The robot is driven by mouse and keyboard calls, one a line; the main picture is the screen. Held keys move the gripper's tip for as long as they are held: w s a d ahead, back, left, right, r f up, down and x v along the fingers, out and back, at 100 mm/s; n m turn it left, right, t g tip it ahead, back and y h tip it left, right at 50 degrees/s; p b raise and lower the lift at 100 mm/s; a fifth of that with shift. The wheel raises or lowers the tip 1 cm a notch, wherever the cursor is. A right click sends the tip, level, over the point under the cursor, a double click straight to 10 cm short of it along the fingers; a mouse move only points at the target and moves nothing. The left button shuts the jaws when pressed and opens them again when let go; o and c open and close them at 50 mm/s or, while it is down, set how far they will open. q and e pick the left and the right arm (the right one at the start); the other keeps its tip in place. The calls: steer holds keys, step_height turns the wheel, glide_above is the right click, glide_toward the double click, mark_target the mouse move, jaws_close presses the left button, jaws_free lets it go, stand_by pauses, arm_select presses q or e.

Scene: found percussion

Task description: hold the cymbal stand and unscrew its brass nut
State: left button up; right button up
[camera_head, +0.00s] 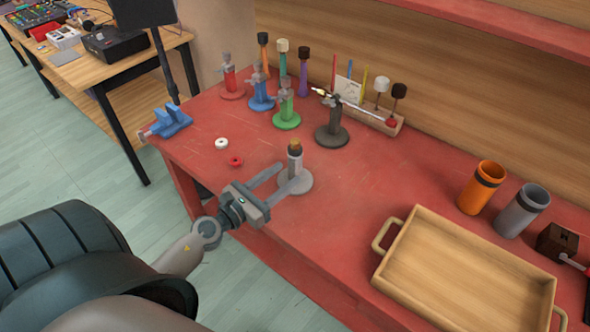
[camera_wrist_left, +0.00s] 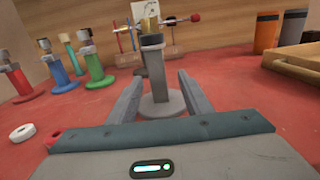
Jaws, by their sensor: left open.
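The grey cymbal stand (camera_head: 297,166) stands upright on the red table, with a round base and the brass nut (camera_head: 294,146) on top. My left gripper (camera_head: 279,178) is open, with one finger on each side of the stand's post as seen from above. In the left wrist view the stand (camera_wrist_left: 153,75) rises between the two fingertips (camera_wrist_left: 158,90), with a gap on both sides of the post. The brass nut (camera_wrist_left: 150,24) is near the top of that view, above the fingers. My right gripper is not in view.
Red, blue, green and dark stands (camera_head: 332,130) stand behind. A white ring (camera_head: 221,143) and a red ring (camera_head: 235,161) lie to the left, near a blue vise (camera_head: 172,121). A wooden tray (camera_head: 420,213), an orange cup (camera_head: 475,192) and a grey cup (camera_head: 518,214) are at the right.

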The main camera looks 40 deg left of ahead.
mark_target(292, 169)
arm_select(q)
steer(key=w, duration=0.2)
steer(key=w+p, duration=0.1)
steer(key=shift+w+d+r, duration=0.1)
steer(key=shift+w+d, duration=0.05)
steer(key=shift+d, duration=0.15)
steer(key=shift+w, duration=0.4)
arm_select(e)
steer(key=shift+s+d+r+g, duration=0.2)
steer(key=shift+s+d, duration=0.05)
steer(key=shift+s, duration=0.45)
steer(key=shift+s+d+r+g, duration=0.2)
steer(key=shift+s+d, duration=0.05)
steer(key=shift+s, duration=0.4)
arm_select(q)
steer(key=shift+w+d+f+p, duration=0.1)
steer(key=shift+w+f, duration=0.05)
steer(key=shift+w, duration=0.75)
steer(key=shift+w+d+f+p, duration=0.1)
steer(key=shift+w+f, duration=0.1)
steer(key=shift+w, duration=0.65)
steer(key=shift+w+d+f+p, duration=0.1)
steer(key=shift+w+f, duration=0.05)
steer(key=shift+w, duration=0.75)
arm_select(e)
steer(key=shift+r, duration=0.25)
arm_select(q)
jaws_close()
